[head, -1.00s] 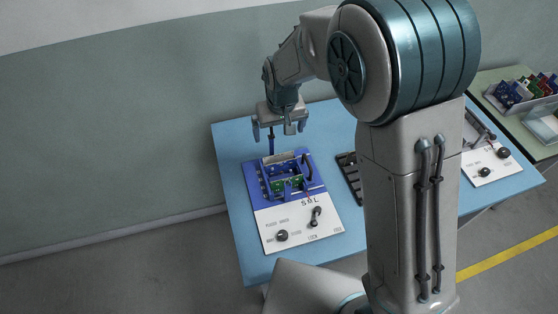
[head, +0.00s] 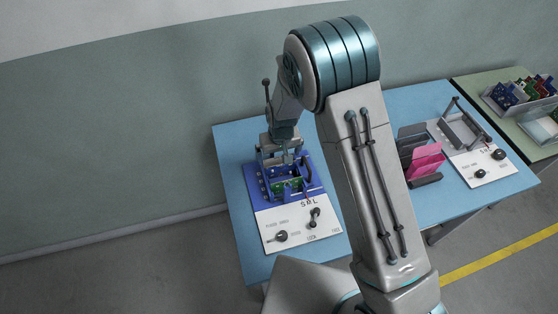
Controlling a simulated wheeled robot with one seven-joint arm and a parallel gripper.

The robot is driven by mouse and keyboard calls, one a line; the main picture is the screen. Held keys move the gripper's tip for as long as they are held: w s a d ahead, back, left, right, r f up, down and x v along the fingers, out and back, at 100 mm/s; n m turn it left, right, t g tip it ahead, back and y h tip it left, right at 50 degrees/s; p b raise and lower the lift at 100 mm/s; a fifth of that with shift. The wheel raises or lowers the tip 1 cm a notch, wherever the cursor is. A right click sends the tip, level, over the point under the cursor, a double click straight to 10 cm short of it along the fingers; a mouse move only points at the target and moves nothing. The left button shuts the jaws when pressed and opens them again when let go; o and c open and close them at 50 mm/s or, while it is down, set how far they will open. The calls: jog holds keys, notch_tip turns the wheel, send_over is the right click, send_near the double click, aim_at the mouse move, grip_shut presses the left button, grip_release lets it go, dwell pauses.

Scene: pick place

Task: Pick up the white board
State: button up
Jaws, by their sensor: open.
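My gripper (head: 281,159) points down at the back part of the blue fixture (head: 255,187), with its fingers low around the fixture's upright frame. It is open. A green board (head: 289,184) shows inside the fixture, in front of the gripper. The white board cannot be made out for sure; my gripper covers the back of the fixture, where a pale upright strip showed earlier. Whether the fingers touch anything there is too small to tell.
The fixture's white control panel (head: 290,232) with black knobs faces the front of the blue table (head: 232,150). Right of my arm stand pink plates (head: 426,158) in a dark holder and a second white-panelled station (head: 482,172). A bin (head: 512,98) of coloured boards is at far right.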

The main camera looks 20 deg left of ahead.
jog(key=shift+f, duration=0.35)
jog(key=c, duration=0.7)
jog(key=shift+r, duration=0.15)
